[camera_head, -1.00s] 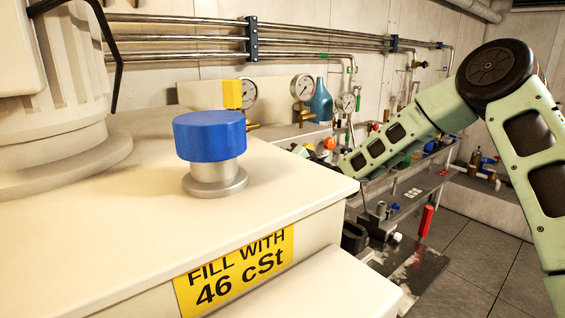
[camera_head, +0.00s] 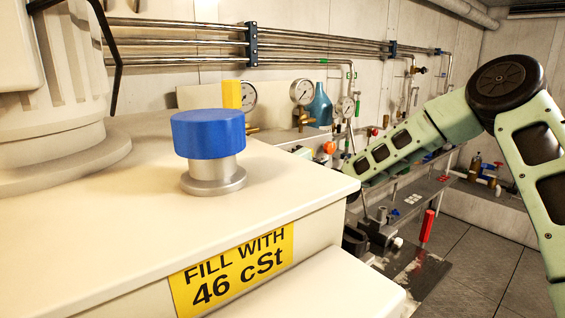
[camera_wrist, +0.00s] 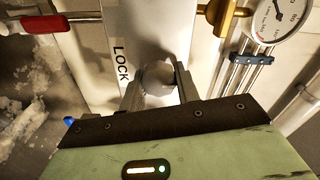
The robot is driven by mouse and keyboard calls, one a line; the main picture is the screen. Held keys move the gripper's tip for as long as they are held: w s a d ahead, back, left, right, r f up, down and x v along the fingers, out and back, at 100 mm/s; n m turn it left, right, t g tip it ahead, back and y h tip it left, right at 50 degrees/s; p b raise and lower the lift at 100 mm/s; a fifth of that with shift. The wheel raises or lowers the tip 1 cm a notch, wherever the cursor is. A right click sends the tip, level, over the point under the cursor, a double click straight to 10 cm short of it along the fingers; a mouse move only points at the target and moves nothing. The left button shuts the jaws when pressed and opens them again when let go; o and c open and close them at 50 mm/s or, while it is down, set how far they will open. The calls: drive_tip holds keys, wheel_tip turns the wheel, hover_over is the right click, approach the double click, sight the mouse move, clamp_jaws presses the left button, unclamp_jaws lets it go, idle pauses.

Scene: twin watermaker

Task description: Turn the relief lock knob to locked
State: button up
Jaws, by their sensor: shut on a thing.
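In the wrist view, a round grey knob (camera_wrist: 157,76) sits on a pale panel (camera_wrist: 150,25), just right of the black printed word LOCK (camera_wrist: 120,63). My gripper (camera_wrist: 158,86) is shut on this knob, with one finger on each side. The fingers and the gripper body cover part of the knob, and no pointer or mark on it shows, so I cannot tell its turn position. In the head view my arm reaches down behind the white cabinet; the gripper and the knob are hidden there.
A red handle (camera_wrist: 45,24) and a brass-fitted gauge (camera_wrist: 275,20) flank the panel in the wrist view. In the head view, a white cabinet (camera_head: 100,225) with a blue-capped fitting (camera_head: 208,135) fills the left foreground. Grey floor (camera_head: 485,265) lies open at the right.

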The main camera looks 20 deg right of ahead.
drive_tip(key=o, duration=1)
drive_tip(key=shift+c, duration=0.2)
drive_tip(key=b+v, duration=0.2)
drive_tip(key=v, duration=1.5)
drive_tip(key=shift+s+b, duration=0.2)
drive_tip(key=shift+b, duration=0.15)
drive_tip(key=shift+d+f, duration=0.1)
